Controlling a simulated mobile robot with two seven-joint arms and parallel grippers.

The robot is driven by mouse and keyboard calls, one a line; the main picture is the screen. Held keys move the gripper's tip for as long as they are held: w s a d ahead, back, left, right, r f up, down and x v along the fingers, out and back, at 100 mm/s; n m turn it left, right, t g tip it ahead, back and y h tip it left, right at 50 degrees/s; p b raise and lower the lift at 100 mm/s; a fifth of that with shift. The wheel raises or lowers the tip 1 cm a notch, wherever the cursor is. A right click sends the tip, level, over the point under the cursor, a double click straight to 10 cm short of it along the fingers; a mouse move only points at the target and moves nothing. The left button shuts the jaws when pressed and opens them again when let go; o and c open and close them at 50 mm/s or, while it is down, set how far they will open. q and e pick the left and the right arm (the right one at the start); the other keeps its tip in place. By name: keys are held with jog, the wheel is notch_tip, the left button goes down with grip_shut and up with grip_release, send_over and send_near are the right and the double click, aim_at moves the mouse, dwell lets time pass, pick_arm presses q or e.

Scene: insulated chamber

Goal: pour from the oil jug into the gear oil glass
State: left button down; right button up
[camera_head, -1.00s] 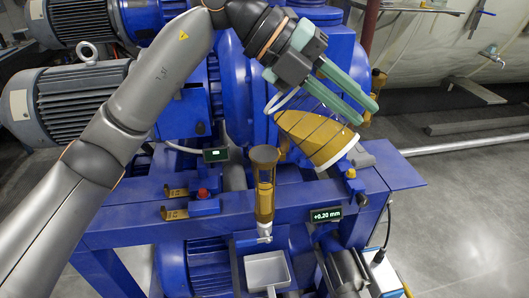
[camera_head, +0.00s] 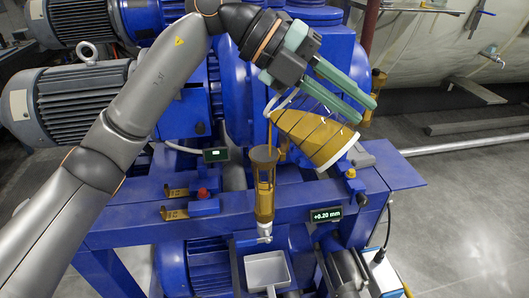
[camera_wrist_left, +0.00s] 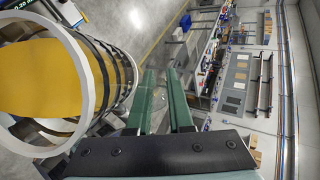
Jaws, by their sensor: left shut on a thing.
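The oil jug (camera_head: 315,138) is a clear vessel with dark bands, a white rim and amber oil inside. It is tilted, its thin spout (camera_head: 271,104) at the left above the gear oil glass. A thin amber stream (camera_head: 270,132) runs from the spout down to the glass. The gear oil glass (camera_head: 264,187) stands upright at the blue frame, with amber oil in it. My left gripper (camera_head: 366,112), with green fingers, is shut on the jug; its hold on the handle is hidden. The jug (camera_wrist_left: 45,78) fills the left of the wrist view beside the fingers (camera_wrist_left: 160,105).
A grey tray (camera_head: 266,270) sits below the glass. A blue frame (camera_head: 120,238) surrounds it, with a red knob (camera_head: 203,193) at left and a display (camera_head: 326,214) reading +0.20 mm at right. Motors and a blue housing stand behind.

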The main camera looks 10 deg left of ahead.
pick_arm(q)
jog(key=shift+w+a+r+h, duration=0.15)
jog(key=shift+a+r+h, duration=0.15)
jog(key=shift+r+h, duration=0.15)
dwell(2.0)
jog(key=shift+f, duration=0.15)
jog(key=shift+s+d+f+y, duration=0.2)
jog(key=shift+d+y, duration=0.15)
jog(key=shift+y, duration=0.3)
jog(key=shift+s+d+f+y, duration=0.2)
jog(key=shift+d+f+y, duration=0.2)
jog(key=shift+f+y, duration=0.3)
jog(key=shift+f+m+t+y, duration=0.3)
jog(key=shift+f+t+y, duration=0.1)
jog(key=shift+f, duration=0.1)
jog(key=s+d+f+m+t+y, duration=0.1)
jog(key=f+y, duration=0.3)
jog(key=f, duration=0.5)
jog(key=s+d+f+t+y, duration=0.1)
jog(key=d+f+t+y, duration=0.1)
jog(key=f, duration=0.7)
jog(key=shift+d+f+m+y, duration=0.15)
jog(key=shift+d+m+y, duration=0.25)
jog(key=shift+d+y, duration=0.5)
